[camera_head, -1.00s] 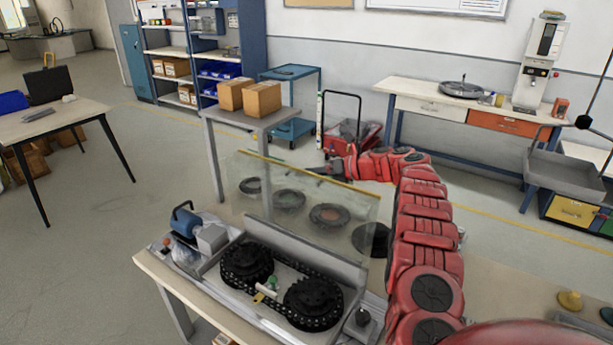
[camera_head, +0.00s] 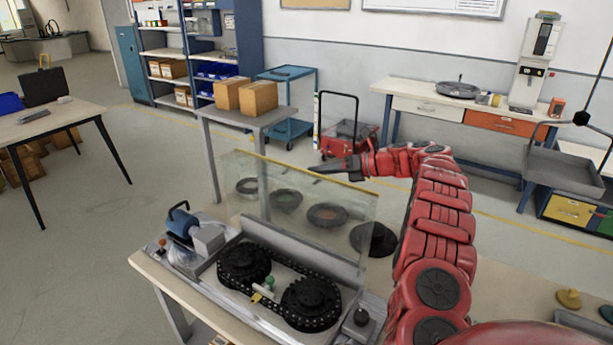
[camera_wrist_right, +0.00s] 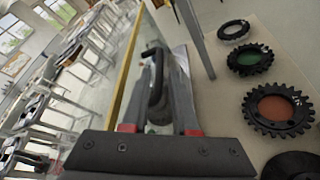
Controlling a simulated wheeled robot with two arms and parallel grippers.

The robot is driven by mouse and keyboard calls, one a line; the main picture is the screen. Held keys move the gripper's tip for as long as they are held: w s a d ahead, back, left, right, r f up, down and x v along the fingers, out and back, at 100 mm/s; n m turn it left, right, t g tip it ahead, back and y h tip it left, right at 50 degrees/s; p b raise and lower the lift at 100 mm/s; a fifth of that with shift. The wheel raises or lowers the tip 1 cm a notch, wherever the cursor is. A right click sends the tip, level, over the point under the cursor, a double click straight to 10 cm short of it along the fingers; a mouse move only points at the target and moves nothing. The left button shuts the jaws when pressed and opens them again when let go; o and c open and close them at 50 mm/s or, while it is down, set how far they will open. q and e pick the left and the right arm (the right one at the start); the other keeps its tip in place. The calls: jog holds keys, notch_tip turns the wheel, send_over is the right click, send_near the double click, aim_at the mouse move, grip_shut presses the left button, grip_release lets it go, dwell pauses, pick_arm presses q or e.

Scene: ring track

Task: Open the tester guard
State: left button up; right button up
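The tester (camera_head: 225,287) stands on the near bench, with two black sprockets joined by a chain (camera_head: 262,292). Its guard (camera_head: 300,215) is a clear panel with a yellow top edge. It stands roughly upright along the back side of the tester, and the sprockets show uncovered in front of it. My right gripper (camera_head: 325,168) is at the far side of the guard's top edge. In the right wrist view the fingers (camera_wrist_right: 160,75) are spread with nothing held; the guard's yellow edge (camera_wrist_right: 128,62) runs left of them. Contact with the guard cannot be told. My left gripper is out of view.
Several toothed rings lie on the bench behind the guard, including one with a reddish centre (camera_wrist_right: 281,108) and one with a green centre (camera_wrist_right: 250,60). A blue motor (camera_head: 182,222) sits at the tester's left end. Cardboard boxes (camera_head: 258,98) stand on a grey stand behind.

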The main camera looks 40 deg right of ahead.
jog(key=v, duration=1.2)
jog(key=shift+b, duration=0.4)
jog(key=shift+s+d+f, duration=0.1)
jog(key=shift+f, duration=0.05)
